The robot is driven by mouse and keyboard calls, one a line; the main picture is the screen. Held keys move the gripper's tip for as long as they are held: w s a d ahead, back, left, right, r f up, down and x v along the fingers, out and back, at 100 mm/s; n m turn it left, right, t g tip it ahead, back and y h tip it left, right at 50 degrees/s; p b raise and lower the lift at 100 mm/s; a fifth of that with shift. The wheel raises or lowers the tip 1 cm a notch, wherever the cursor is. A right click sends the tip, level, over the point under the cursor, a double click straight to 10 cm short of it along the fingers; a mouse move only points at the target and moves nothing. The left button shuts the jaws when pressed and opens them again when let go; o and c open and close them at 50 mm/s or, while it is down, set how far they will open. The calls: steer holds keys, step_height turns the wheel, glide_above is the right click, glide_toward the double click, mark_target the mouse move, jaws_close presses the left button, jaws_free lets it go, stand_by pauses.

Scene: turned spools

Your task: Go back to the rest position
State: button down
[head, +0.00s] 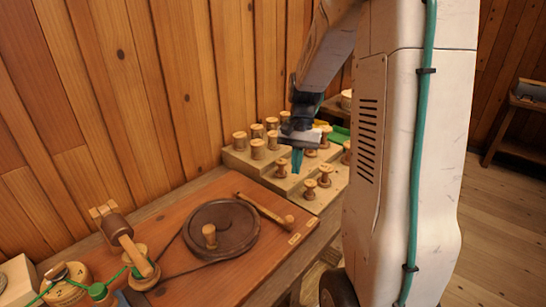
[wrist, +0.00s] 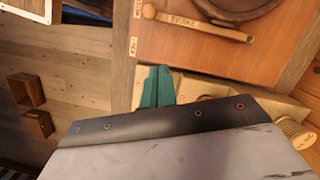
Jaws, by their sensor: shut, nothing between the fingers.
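My gripper (head: 297,160) hangs at the end of my arm over the stepped wooden rack of spools (head: 240,158) in the head view. Its teal fingers point down among the spools and are shut with nothing between them. In the wrist view my gripper (wrist: 157,86) shows its teal fingers together, in front of the rack's pale edge. The finger tips partly cover the rack, so I cannot tell how far above the step they are.
Several turned spools (head: 310,189) stand on the rack around my gripper. A workboard with a dark wheel (head: 222,235) and a wooden brake lever (head: 264,209) lies in front. A plank wall (head: 180,80) rises behind. Open floor (head: 490,230) lies at the right.

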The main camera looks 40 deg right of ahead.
steer(key=s+a+r+n+t+h, duration=0.1)
steer(key=s+a+r+n, duration=0.4)
steer(key=s+a, duration=0.4)
steer(key=s+a+r+n+t+h, duration=0.1)
steer(key=s+a+r+n, duration=0.5)
steer(key=s+a, duration=0.3)
steer(key=shift+s+a+r+t, duration=0.35)
steer(key=shift+a+r+t, duration=0.05)
steer(key=shift+a, duration=1)
